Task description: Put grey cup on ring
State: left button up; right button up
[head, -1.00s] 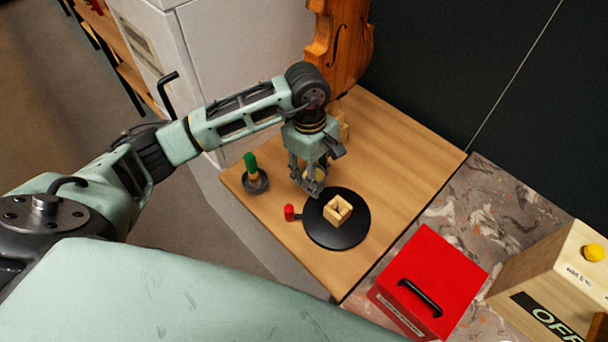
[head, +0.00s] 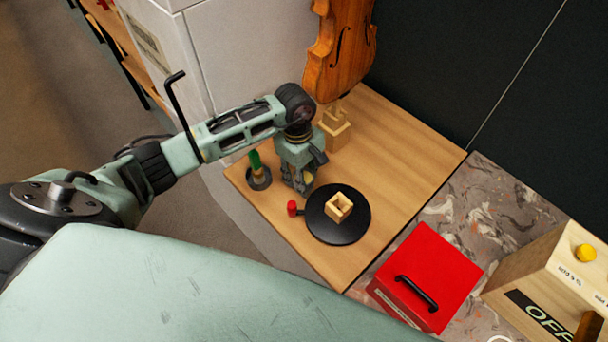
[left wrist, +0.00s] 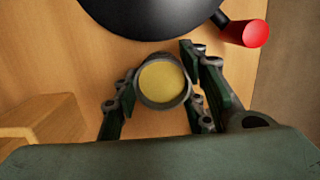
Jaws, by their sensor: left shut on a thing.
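My left gripper (head: 298,188) is shut on a grey cup with a yellow top or filling (left wrist: 162,82), which stands between its fingers in the left wrist view. In the head view the cup is mostly hidden by the gripper. The likely ring is a black round plate (head: 322,232) with a red knob (head: 292,208); it lies just right of the gripper, and part of it also shows at the top of the left wrist view (left wrist: 150,15). The cup is beside the plate, not over it. An open square wooden piece (head: 339,207) sits on the plate. My right gripper is not in view.
A dark round holder with a green-handled thing (head: 258,178) stands left of the gripper. A wooden block (head: 334,131) is behind it, below a violin (head: 340,50). A red box (head: 428,278) and an OFF-labelled box (head: 540,285) stand right.

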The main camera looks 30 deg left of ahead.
pick_arm(q)
jog(key=o, duration=1.3)
jog(key=shift+c, duration=0.2)
jog(key=shift+r, duration=0.25)
jog(key=shift+o, duration=0.3)
notch_tip(320, 180, up, 11)
jog(key=a+b, duration=0.1)
jog(key=b, duration=0.1)
jog(key=shift+w+a+b, duration=0.15)
jog(key=shift+w+b, duration=0.1)
jog(key=shift+b, duration=0.15)
notch_tip(320, 180, down, 4)
jog(key=b, duration=0.9)
jog(key=shift+w+f, duration=0.1)
jog(key=f, duration=0.2)
jog(key=f+p, duration=0.1)
jog(key=f, duration=0.1)
jog(key=d+f+p, duration=0.1)
jog(key=f, duration=0.1)
jog(key=shift+s+d+f, duration=0.1)
jog(key=shift+s+f, duration=0.15)
jog(key=shift+s, duration=0.05)
jog(key=shift+f, duration=0.45)
